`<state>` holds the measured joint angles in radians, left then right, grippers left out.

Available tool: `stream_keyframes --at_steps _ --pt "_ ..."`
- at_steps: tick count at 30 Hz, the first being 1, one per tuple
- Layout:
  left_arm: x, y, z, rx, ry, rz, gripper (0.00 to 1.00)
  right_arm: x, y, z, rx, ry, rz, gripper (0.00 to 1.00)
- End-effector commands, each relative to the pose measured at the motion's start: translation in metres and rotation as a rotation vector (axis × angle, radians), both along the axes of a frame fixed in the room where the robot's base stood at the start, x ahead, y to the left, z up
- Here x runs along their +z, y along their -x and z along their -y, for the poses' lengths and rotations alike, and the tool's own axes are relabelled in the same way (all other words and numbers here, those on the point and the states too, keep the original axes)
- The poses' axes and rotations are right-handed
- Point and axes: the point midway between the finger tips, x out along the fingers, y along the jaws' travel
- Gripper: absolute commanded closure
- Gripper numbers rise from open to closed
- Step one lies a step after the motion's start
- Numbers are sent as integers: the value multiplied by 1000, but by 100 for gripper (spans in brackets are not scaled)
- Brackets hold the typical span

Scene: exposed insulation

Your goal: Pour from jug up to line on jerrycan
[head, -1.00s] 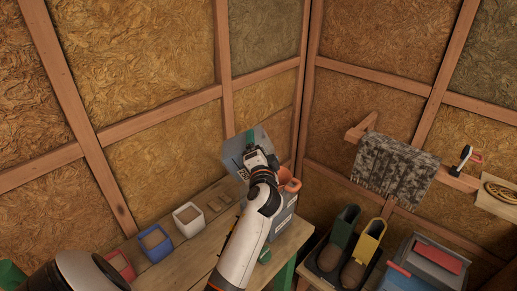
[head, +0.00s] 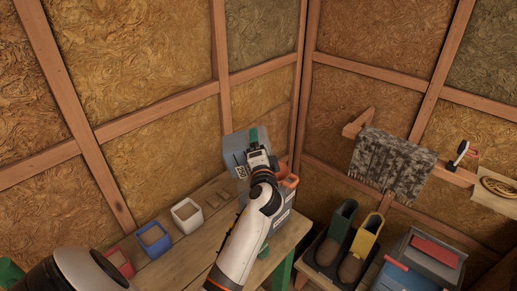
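A translucent grey-blue jug (head: 232,146) with a green handle (head: 254,134) is raised above the far right end of the wooden bench. My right gripper (head: 257,152) is at the handle and appears closed on it, though the fingertips are small and partly hidden. The jug looks tilted; its mouth and liquid level cannot be made out. A grey container (head: 282,216), apparently the jerrycan, stands on the bench behind my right arm, with an orange part (head: 289,181) at its top. Its line and any stream are not visible. My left gripper is out of view.
White (head: 187,216), blue (head: 153,242) and red (head: 120,263) open boxes line the bench. A small green item (head: 264,251) lies near its right edge. Boots (head: 361,247) and a toolbox (head: 424,262) stand at right. Walls close off the corner behind.

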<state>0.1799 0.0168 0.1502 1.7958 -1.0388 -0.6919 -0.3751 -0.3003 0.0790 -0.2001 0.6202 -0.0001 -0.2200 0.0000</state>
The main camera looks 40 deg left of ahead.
Motion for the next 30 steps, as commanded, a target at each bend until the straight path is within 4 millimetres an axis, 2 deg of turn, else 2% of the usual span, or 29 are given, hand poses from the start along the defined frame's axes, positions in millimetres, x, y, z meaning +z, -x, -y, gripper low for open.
stream_keyframes --at_steps 12,30 --pt "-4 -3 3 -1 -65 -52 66 0 0 0 0 0 0 72" --pt "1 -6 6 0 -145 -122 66 12 0 0 0 0 0 72"
